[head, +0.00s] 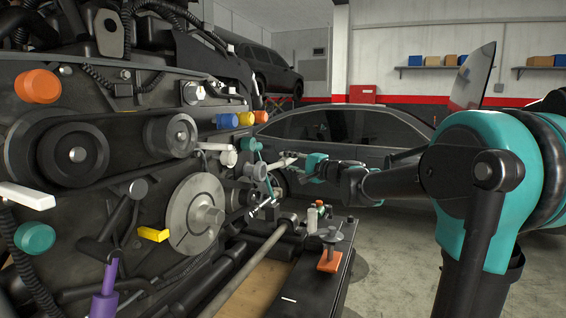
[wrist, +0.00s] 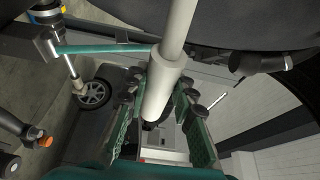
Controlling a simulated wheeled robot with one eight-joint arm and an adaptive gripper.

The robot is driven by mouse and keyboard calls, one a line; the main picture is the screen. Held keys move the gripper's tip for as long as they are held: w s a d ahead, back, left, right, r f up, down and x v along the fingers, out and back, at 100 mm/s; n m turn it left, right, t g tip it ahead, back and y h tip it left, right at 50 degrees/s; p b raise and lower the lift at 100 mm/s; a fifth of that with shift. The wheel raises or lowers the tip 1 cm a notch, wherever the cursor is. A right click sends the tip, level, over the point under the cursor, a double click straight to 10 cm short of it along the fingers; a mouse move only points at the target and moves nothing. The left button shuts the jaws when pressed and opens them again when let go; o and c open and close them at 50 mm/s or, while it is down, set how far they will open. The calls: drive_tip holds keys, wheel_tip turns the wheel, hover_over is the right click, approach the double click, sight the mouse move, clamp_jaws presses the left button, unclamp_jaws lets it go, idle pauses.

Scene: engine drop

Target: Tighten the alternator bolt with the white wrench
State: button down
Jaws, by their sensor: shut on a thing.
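My gripper (head: 299,166) reaches in from the right toward the engine (head: 120,150). It is shut on the white wrench (head: 281,162), whose white part shows just ahead of the fingers. In the wrist view, the white wrench (wrist: 166,80) runs between the fingers of my gripper (wrist: 160,98), thick near the fingers and thinner toward the top edge. Its far end is out of that view. I cannot tell which fastener is the alternator bolt, nor whether the wrench touches it.
Orange, blue, yellow and teal knobs and several pulleys jut from the engine's front. A teal bar (wrist: 105,48) lies close beside the wrench in the wrist view. Below my gripper stands a dark bench (head: 318,275) with an orange-based tool (head: 329,262). A grey car (head: 340,140) is behind.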

drive_tip(key=shift+s+d, duration=0.25)
drive_tip(key=shift+d, duration=0.4)
drive_tip(key=shift+s+d, duration=0.2)
drive_tip(key=shift+d, duration=0.4)
drive_tip(key=shift+s+d, duration=0.25)
drive_tip(key=shift+d, duration=0.4)
wheel_tip(320, 180, up, 6)
drive_tip(key=s+n+y, duration=0.1)
drive_tip(key=n+y, duration=0.1)
drive_tip(key=n, duration=0.3)
drive_tip(key=shift+s+a+r+n+t, duration=0.25)
drive_tip(key=shift+s+n+t, duration=0.05)
drive_tip(key=shift+t, duration=0.1)
